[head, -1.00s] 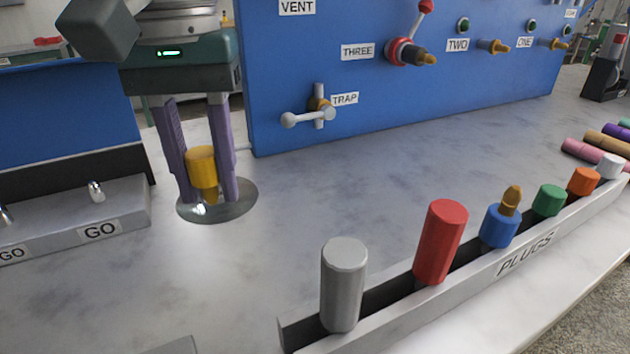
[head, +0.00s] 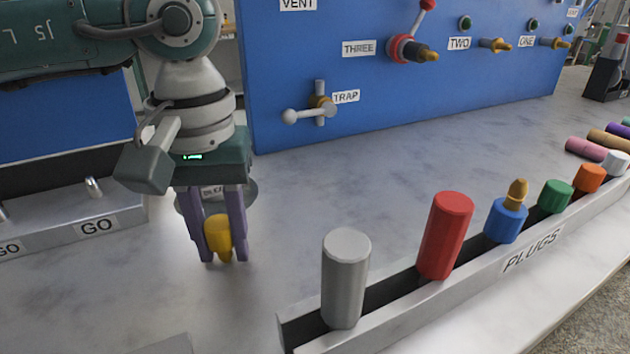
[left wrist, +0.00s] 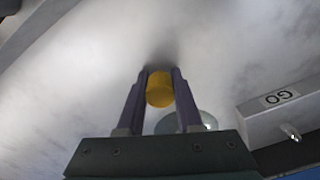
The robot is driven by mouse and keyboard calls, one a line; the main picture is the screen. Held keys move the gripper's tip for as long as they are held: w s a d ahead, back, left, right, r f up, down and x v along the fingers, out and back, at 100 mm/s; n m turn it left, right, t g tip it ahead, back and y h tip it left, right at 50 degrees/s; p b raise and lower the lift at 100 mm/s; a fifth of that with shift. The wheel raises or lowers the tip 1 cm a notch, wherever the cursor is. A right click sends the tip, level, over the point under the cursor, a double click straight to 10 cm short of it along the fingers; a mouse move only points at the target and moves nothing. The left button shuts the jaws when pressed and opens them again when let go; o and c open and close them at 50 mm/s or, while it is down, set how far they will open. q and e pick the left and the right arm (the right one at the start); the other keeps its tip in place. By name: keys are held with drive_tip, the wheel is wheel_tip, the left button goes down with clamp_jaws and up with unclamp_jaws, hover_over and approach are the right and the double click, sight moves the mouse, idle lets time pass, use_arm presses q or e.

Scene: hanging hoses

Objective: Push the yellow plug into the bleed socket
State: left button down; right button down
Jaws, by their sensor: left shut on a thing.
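My left gripper (head: 220,255) is shut on the yellow plug (head: 218,232), which hangs upright between the two purple fingers, its narrow end down. The plug and fingers also show in the left wrist view, where the yellow plug (left wrist: 160,90) sits between the fingertips. A round metal disc (head: 252,193) lies on the bench behind the fingers, partly hidden by them; a partly covered label there seems to read BLEED. The disc shows beside the plug in the left wrist view (left wrist: 205,119). The socket's opening is hidden. My right gripper is not in view.
A rack marked PLUGS (head: 375,328) holds grey, red, blue and other plugs at the front right. A grey block with GO labels (head: 125,215) stands at the left. A blue panel (head: 430,95) with valves rises behind. Bare bench lies between.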

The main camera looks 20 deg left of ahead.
sight(221, 221)
use_arm(q)
drive_tip(key=c, duration=0.6)
unclamp_jaws()
drive_tip(key=shift+o, duration=0.2)
drive_tip(key=shift+r+p, duration=0.2)
drive_tip(key=shift+p, duration=0.25)
drive_tip(key=r, duration=0.9)
drive_tip(key=shift+w+r, duration=0.2)
drive_tip(key=shift+w, duration=0.05)
drive_tip(key=shift+r, duration=0.1)
